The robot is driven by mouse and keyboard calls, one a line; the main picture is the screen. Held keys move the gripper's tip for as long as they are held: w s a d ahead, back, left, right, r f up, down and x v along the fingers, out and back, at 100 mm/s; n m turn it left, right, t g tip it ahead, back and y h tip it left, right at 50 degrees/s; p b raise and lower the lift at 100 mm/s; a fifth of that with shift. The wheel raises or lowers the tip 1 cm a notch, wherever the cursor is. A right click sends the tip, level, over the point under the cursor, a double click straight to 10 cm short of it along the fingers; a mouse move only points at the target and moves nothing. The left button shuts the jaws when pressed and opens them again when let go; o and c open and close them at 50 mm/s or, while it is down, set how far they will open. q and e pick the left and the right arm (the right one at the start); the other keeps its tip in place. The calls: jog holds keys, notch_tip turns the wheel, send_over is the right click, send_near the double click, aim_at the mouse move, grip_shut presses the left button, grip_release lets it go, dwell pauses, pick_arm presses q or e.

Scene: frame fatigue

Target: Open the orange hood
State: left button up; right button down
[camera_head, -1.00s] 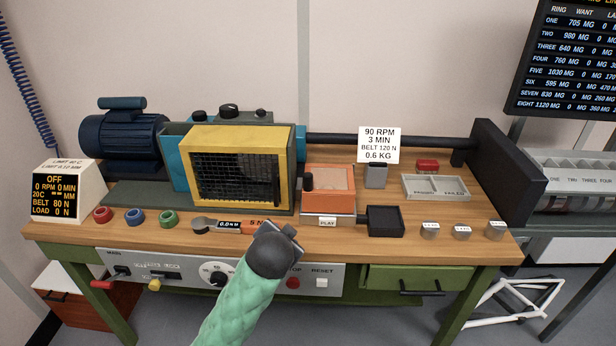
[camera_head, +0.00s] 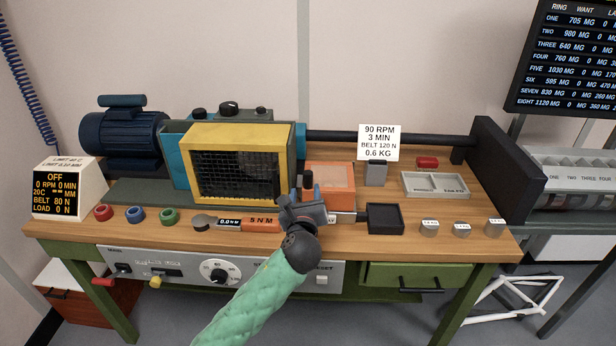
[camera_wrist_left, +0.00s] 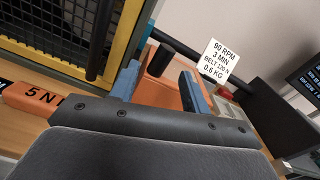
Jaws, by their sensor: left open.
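The orange hood (camera_head: 333,177) is a small orange box with a pale panel on top, at the middle of the bench. It looks closed. A black upright handle (camera_head: 308,181) stands at its left side. My left gripper (camera_head: 305,198) is open just in front of the hood's left part, by the handle. In the left wrist view, the black handle (camera_wrist_left: 160,60) shows between the two blue fingers, with the orange hood (camera_wrist_left: 165,93) behind and below. I cannot tell whether the fingers touch it. My gripper hides part of the hood's front. My right gripper is not in view.
A yellow mesh guard (camera_head: 240,134) stands close to the left of the hood. A torque wrench (camera_head: 248,224) lies in front of it. A black tray (camera_head: 385,219) is to the right, a sign (camera_head: 379,143) on a grey block behind. Bench controls run along the front.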

aim_at(308, 179)
pick_arm(q)
jog(key=w+m, duration=0.1)
jog(key=w, duration=0.1)
jog(key=w+m+p, duration=0.1)
jog(key=w, duration=0.1)
jog(key=w+m, duration=0.1)
jog(key=w, duration=0.1)
jog(key=shift+w+d+r, duration=0.15)
jog(key=shift+w+r, duration=0.05)
jog(key=shift+r, duration=0.05)
jog(key=shift+w+f+p, duration=0.1)
jog(key=shift+w+p, duration=0.25)
jog(key=shift+w, duration=0.35)
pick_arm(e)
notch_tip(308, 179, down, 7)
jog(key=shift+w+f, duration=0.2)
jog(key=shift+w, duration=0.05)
pick_arm(q)
jog(key=shift+c, duration=0.2)
grip_shut()
